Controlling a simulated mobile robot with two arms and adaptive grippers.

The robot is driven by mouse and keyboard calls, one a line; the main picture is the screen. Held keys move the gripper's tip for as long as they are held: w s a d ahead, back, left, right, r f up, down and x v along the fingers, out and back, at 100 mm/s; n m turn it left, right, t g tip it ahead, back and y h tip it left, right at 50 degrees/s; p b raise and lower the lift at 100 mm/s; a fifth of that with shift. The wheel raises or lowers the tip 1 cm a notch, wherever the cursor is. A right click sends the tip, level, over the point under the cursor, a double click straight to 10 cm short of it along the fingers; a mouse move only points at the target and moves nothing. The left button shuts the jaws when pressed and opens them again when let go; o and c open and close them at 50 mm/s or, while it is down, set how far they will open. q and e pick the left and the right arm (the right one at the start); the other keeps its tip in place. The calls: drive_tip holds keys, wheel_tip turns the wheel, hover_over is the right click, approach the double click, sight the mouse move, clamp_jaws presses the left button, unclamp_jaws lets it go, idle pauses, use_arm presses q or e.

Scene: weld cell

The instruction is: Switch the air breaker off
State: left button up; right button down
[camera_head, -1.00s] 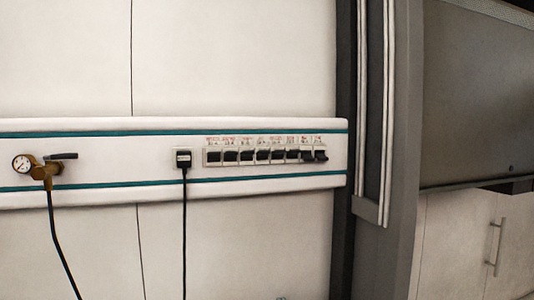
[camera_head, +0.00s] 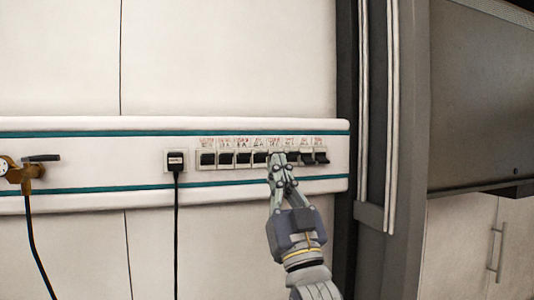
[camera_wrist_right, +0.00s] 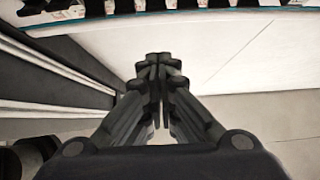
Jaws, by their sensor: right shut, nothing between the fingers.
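A row of several black breaker switches (camera_head: 226,159) with small red labels above sits on the white wall rail. The labels are too small to read, so I cannot tell which one is the air breaker. My right gripper (camera_head: 277,156) is shut and empty, its tips in front of the middle-right part of the row, hiding part of a switch there. I cannot tell whether it touches. In the right wrist view the shut fingers (camera_wrist_right: 158,60) point toward the wall, and part of the switch row (camera_wrist_right: 95,8) shows at the top edge. My left gripper is out of view.
A black plug with a hanging cable (camera_head: 176,161) is left of the row. A brass valve with a hose (camera_head: 28,172) is at the far left. A dark post (camera_head: 346,100) stands right of the rail.

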wheel_tip(320, 180, up, 8)
drive_tip(key=p, duration=0.5)
hover_over(261, 156)
drive_tip(key=s+d, duration=0.2)
drive_tip(key=s, duration=0.1)
drive_tip(key=f, duration=0.1)
drive_tip(key=f+p, duration=0.1)
drive_tip(key=f, duration=0.2)
drive_tip(key=shift+w+a+f, duration=0.3)
drive_tip(key=shift+a, duration=0.05)
